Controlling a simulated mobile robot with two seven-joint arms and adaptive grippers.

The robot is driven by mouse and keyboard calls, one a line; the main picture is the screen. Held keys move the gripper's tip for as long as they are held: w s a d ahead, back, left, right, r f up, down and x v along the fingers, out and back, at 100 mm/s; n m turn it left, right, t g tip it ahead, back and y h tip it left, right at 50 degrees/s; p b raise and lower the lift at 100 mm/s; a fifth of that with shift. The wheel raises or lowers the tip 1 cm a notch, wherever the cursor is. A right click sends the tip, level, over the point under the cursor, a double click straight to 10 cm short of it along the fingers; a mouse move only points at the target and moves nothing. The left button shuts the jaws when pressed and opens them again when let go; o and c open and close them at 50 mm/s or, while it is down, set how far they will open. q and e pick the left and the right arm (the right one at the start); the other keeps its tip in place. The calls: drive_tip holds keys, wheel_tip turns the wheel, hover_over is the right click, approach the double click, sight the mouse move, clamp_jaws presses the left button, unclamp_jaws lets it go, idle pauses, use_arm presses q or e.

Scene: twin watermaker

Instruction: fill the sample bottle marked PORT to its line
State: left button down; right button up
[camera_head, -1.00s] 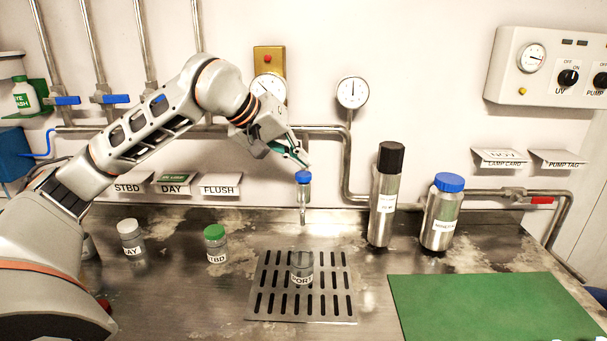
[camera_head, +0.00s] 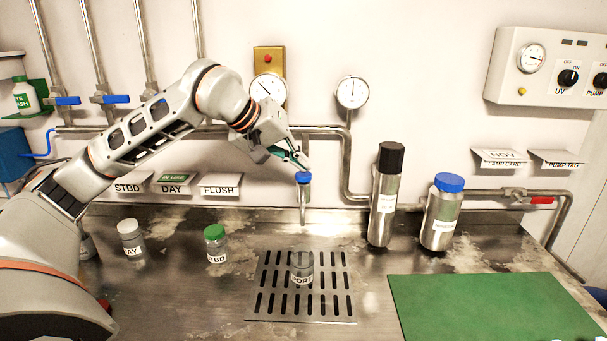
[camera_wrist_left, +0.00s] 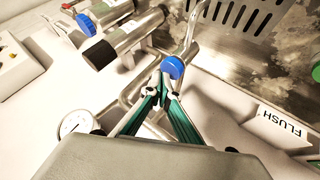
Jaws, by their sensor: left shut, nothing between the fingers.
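The clear sample bottle marked PORT (camera_head: 302,273) stands upright on the slotted drain grate, below the sample spout (camera_head: 302,208). It shows no cap. Its water level is too small to tell, and no stream is clear under the spout. The spout has a blue knob (camera_head: 304,178) on top, which also shows in the left wrist view (camera_wrist_left: 173,67). My left gripper (camera_head: 304,168) is shut and empty, with its fingertips right at the knob; in the left wrist view its fingertips (camera_wrist_left: 164,90) meet just beside the knob. I cannot tell whether they touch it.
The grate (camera_head: 262,300) is otherwise clear. A green-capped STBD bottle (camera_head: 216,248) and a white-capped bottle (camera_head: 131,246) stand left. A black-topped cylinder (camera_head: 384,205) and a blue-capped container (camera_head: 442,215) stand right, behind a green mat (camera_head: 490,308). Pipes and gauges line the wall.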

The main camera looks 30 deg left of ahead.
use_arm(q)
drive_tip(key=shift+f, duration=0.6)
idle(6.2)
drive_tip(key=shift+r, duration=0.1)
drive_tip(key=shift+r+p, duration=0.9)
drive_tip(key=shift+p, duration=0.05)
